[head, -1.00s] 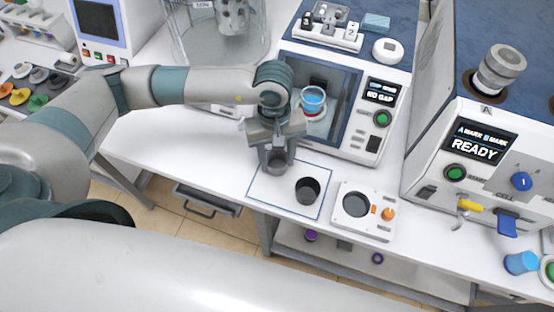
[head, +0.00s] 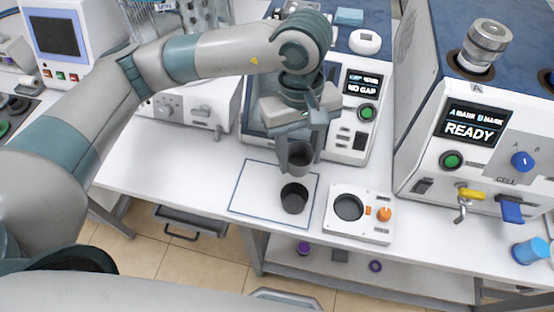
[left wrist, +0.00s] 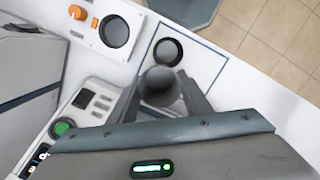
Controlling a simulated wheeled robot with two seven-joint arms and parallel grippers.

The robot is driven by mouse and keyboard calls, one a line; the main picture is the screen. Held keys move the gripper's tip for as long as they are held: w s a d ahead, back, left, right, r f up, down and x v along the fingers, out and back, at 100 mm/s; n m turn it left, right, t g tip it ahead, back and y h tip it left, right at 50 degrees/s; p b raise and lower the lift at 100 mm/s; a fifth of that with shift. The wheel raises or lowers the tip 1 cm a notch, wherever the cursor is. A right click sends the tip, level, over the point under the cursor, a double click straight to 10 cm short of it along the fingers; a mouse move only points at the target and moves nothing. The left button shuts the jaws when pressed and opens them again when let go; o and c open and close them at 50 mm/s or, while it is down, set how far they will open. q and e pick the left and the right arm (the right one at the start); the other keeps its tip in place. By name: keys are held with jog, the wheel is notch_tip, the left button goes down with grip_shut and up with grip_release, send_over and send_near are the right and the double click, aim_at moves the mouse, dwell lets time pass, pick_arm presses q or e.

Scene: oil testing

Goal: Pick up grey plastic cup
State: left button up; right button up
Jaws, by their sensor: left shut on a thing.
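My left gripper (head: 298,160) is shut on a grey plastic cup (head: 301,153), which hangs upright between its fingers above the back right part of the blue-outlined square (head: 247,190). In the left wrist view the held cup (left wrist: 158,84) sits between the two fingers (left wrist: 158,95). A second dark cup (head: 294,198) stands on the square just in front of it, apart from it in the head view; it also shows in the left wrist view (left wrist: 168,51). My right gripper is not in view.
A small white device with a round dark well (head: 348,207) and orange knob stands right of the square. Behind my gripper is a machine showing NO GAP (head: 363,82). A machine reading READY (head: 470,130) stands right. White table is clear left of the square.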

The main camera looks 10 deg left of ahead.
aim_at(313, 158)
pick_arm(q)
jog(key=shift+s+d+r+b, duration=0.1)
jog(key=shift+d+r+b, duration=0.1)
jog(key=shift+d+r, duration=0.35)
jog(key=shift+s+d+r+b, duration=0.15)
jog(key=shift+d+r, duration=0.1)
jog(key=shift+d, duration=0.5)
jog(key=shift+w, duration=0.1)
